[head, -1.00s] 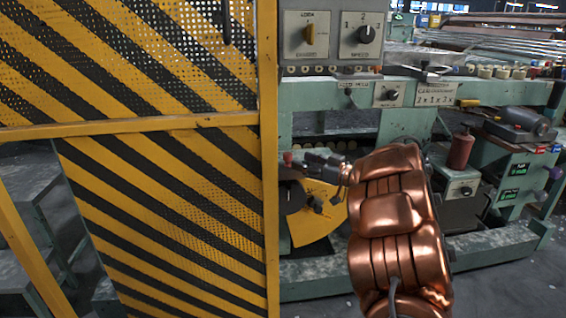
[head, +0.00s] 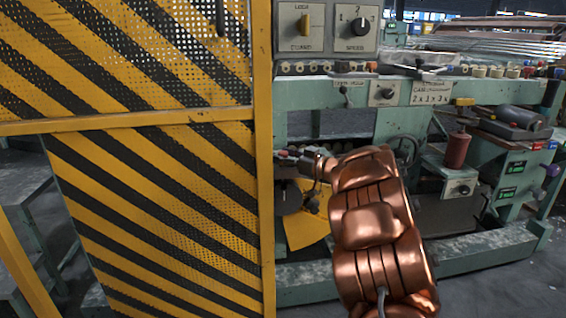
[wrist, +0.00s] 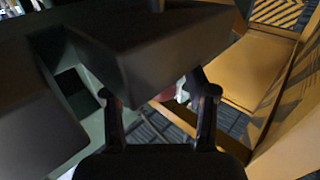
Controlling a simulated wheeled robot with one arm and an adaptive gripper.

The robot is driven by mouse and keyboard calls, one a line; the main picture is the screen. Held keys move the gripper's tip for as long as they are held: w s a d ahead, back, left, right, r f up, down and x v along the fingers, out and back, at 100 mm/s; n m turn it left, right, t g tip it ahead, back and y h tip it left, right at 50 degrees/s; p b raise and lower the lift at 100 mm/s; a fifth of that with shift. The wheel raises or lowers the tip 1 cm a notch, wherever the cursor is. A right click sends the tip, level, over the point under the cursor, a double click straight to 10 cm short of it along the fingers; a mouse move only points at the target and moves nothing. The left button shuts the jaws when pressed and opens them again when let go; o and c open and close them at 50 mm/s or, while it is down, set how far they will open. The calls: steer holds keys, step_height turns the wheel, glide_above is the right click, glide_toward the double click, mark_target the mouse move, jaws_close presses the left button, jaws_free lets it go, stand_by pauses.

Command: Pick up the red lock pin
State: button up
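A small red piece (wrist: 172,92), which looks like the red lock pin, shows partly between my fingers in the wrist view. A dark block hides its upper part. A small reddish spot (head: 283,154) also shows beside my fingertips in the head view, close to the yellow guard's right post. My gripper (wrist: 158,95) has its two fingers spread apart, one to each side of the red piece. I cannot tell whether either touches it. In the head view my gripper (head: 294,159) points left, in front of the green machine and above a yellow plate (head: 306,222).
A yellow-and-black striped guard (head: 150,190) with a mesh top stands at the left, its post close to my gripper. A control panel (head: 330,28) is above. A red cylinder (head: 457,150) stands to the right on the green machine (head: 400,260).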

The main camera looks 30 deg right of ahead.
jaws_close()
stand_by(0.3)
step_height(320, 180, up, 10)
steer(key=p, duration=0.6)
steer(key=shift+r, duration=0.15)
steer(key=shift+p, duration=0.4)
